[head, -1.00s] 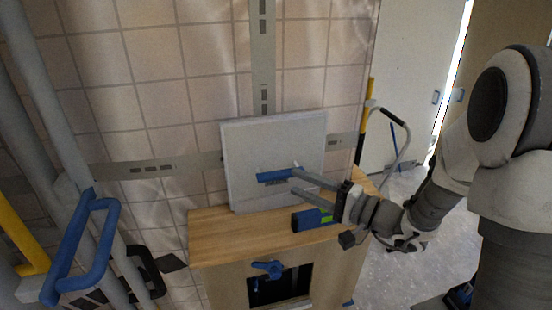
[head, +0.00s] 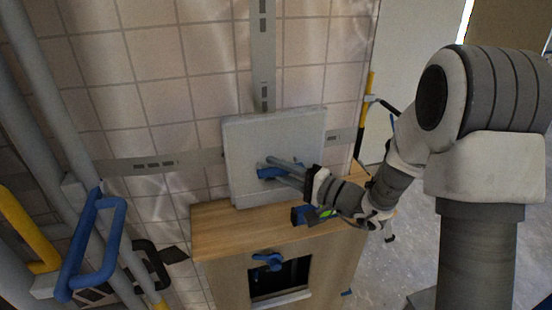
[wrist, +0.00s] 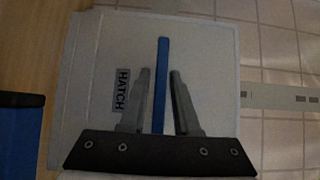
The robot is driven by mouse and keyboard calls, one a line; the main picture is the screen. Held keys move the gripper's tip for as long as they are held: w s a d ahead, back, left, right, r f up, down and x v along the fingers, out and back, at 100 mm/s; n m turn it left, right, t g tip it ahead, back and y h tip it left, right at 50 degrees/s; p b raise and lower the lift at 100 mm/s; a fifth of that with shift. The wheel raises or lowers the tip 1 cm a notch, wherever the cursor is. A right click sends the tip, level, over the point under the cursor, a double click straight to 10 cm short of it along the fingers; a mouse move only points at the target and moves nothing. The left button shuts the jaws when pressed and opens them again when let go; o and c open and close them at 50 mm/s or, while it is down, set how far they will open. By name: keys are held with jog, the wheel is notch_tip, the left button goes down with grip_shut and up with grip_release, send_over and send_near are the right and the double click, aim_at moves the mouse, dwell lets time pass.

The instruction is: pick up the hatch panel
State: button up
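The hatch panel (head: 280,135) is a flat light-grey square, standing upright on the wooden cabinet top against the tiled wall. In the wrist view the panel (wrist: 210,60) fills the middle, with a "HATCH" label and a blue bar handle (wrist: 162,60). The handle (head: 266,173) also shows in the head view, partly hidden by the fingers. My gripper (head: 273,168) is at the panel's face. In the wrist view my gripper (wrist: 160,75) is open, one finger on each side of the handle, with gaps visible on both sides.
A blue and black device (head: 300,215) lies on the wooden cabinet (head: 225,230) below my gripper. The cabinet front has a blue knob (head: 267,261) above a dark opening. Pipes with a blue handle (head: 90,245) stand at the left. Metal rails (head: 262,60) run along the wall.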

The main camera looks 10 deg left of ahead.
grip_shut()
dwell(1.0)
jog(key=shift+r, duration=0.1)
